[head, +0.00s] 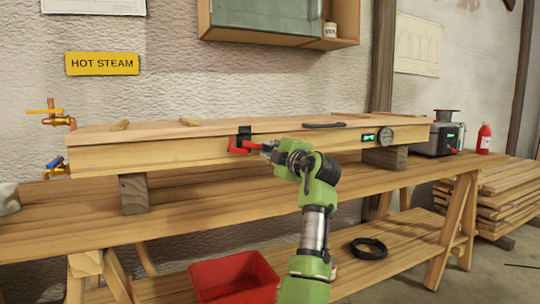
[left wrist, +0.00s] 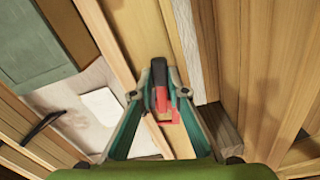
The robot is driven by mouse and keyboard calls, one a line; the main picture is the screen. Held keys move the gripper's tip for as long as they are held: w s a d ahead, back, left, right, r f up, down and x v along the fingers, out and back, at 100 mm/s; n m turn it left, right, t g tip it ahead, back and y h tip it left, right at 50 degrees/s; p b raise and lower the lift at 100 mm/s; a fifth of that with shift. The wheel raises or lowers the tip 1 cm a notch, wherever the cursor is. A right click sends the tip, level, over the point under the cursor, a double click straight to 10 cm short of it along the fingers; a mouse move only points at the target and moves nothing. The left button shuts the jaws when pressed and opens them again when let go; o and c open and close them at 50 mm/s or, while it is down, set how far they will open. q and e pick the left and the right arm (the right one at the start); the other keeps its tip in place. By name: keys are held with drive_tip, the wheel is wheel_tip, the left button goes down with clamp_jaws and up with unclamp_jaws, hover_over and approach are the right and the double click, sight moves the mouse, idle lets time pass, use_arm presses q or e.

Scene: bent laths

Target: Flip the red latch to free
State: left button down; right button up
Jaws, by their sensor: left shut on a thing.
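The red latch (head: 236,147) sits on the front face of the long wooden steam box (head: 100,158), at a small black catch (head: 244,133). My left gripper (head: 266,149) reaches the latch from the right and is shut on its red handle. In the left wrist view the red latch (left wrist: 161,98) shows between the two fingers of my left gripper (left wrist: 160,94), with a dark part at its far end. The fingers hide some of the handle in the head view. My right gripper is not in view.
The box rests on wooden blocks (head: 134,193) on a bench. A dial gauge (head: 384,136) is on its front at right, and brass valves (head: 58,120) stand at its left end. A red bin (head: 235,277) and a black coil (head: 368,248) are below.

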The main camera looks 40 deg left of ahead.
use_arm(q)
drive_tip(key=shift+r+n, duration=0.15)
drive_tip(key=shift+n, duration=0.25)
drive_tip(key=c, duration=2)
unclamp_jaws()
drive_tip(key=shift+o, duration=0.2)
drive_tip(key=shift+d, duration=0.15)
drive_tip(key=v, duration=1.2)
